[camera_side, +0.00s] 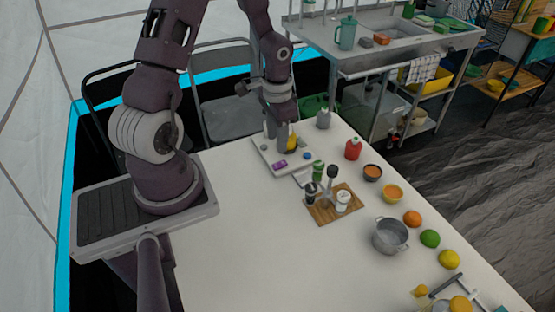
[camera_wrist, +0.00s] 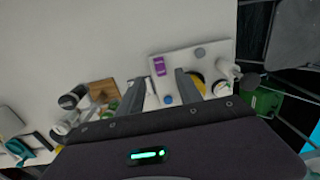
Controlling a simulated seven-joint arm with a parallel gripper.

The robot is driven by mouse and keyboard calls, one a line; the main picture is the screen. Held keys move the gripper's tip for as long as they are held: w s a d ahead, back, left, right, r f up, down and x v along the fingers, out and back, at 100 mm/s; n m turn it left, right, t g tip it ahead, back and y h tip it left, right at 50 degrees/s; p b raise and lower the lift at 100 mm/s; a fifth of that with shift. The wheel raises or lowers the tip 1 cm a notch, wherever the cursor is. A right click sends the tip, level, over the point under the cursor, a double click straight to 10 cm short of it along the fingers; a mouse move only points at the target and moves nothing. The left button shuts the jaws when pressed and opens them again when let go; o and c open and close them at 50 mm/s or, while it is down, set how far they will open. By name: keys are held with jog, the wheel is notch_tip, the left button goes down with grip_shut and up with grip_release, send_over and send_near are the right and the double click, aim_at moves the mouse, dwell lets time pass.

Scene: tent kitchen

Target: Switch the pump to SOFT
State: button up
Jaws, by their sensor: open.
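A pale control panel (camera_side: 267,158) lies on the table near its back edge; it also shows in the wrist view (camera_wrist: 182,67). It carries a purple part (camera_side: 279,164), a blue round part (camera_side: 306,155), a grey round part (camera_side: 264,147) and a yellow part (camera_side: 292,142). I cannot tell which part is the pump switch, and no SOFT label is readable. My gripper (camera_side: 280,134) is above the panel's far side, open and empty. In the wrist view, the purple part (camera_wrist: 159,66) and blue part (camera_wrist: 168,99) show between the fingers (camera_wrist: 161,76).
A grey bottle (camera_side: 323,119) and a red bottle (camera_side: 353,149) stand beyond the panel. A wooden board (camera_side: 322,214) with shakers, a green jar (camera_side: 318,171), bowls, a pot (camera_side: 390,238) and fruit fill the right side. The table's front left is clear.

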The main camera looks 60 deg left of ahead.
aim_at(276, 166)
notch_tip(276, 166, down, 9)
jog(key=shift+s+r, duration=0.1)
jog(key=shift+r, duration=0.1)
grip_shut()
